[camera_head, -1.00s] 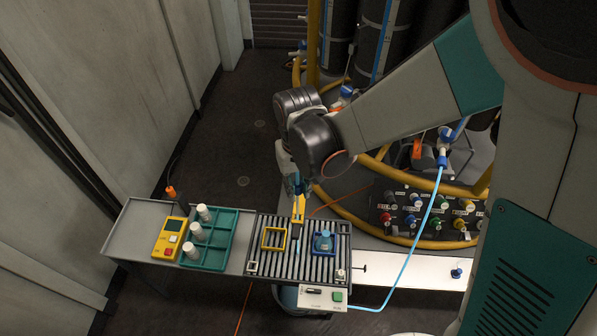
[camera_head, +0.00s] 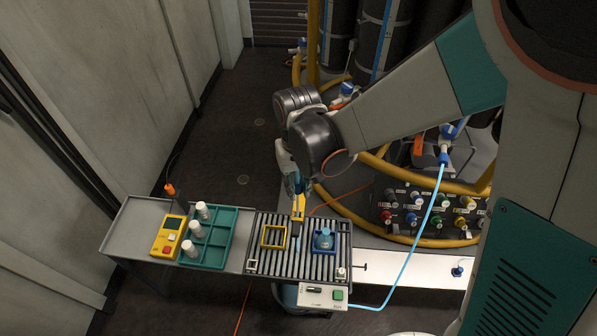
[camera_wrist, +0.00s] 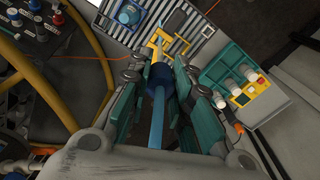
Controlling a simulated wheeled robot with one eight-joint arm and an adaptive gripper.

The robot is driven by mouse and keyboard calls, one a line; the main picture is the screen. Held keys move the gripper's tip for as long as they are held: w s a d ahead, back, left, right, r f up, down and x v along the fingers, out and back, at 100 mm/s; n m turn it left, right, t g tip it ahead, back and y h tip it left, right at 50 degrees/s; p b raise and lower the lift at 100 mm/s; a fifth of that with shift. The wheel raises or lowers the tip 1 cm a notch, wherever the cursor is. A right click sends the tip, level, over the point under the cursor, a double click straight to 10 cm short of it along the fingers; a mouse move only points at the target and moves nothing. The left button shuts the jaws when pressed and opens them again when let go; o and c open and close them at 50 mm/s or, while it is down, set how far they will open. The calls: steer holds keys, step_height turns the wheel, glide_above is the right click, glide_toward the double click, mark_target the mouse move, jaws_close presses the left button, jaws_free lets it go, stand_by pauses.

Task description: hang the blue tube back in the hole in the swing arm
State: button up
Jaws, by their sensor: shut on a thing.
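My gripper (camera_head: 297,187) is shut on the blue tube (camera_wrist: 158,125), which has a darker blue collar (camera_wrist: 159,78) between the fingers in the wrist view. In the head view only a small blue part of the tube shows, beside the fingers. A yellow arm-like part (camera_head: 298,208), which looks like the swing arm, lies just below the gripper, over the roller table. It also shows beyond the collar in the wrist view (camera_wrist: 157,48). The hole is not visible, and I cannot tell whether the tube touches the yellow part or is in it.
The roller table (camera_head: 312,268) bears a yellow square frame (camera_head: 263,237) and a blue holder (camera_head: 315,249) with a light blue vessel. To the left are a teal rack (camera_head: 215,255) with white bottles and a yellow meter (camera_head: 168,237). A valve panel (camera_head: 405,222) stands at right.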

mark_target(298, 209)
steer(key=shift+f+b, duration=0.65)
steer(key=shift+f, duration=0.25)
steer(key=shift+f+b, duration=2.05)
steer(key=shift+f, duration=0.35)
steer(key=shift+f+b, duration=2.1)
steer(key=shift+f, duration=0.2)
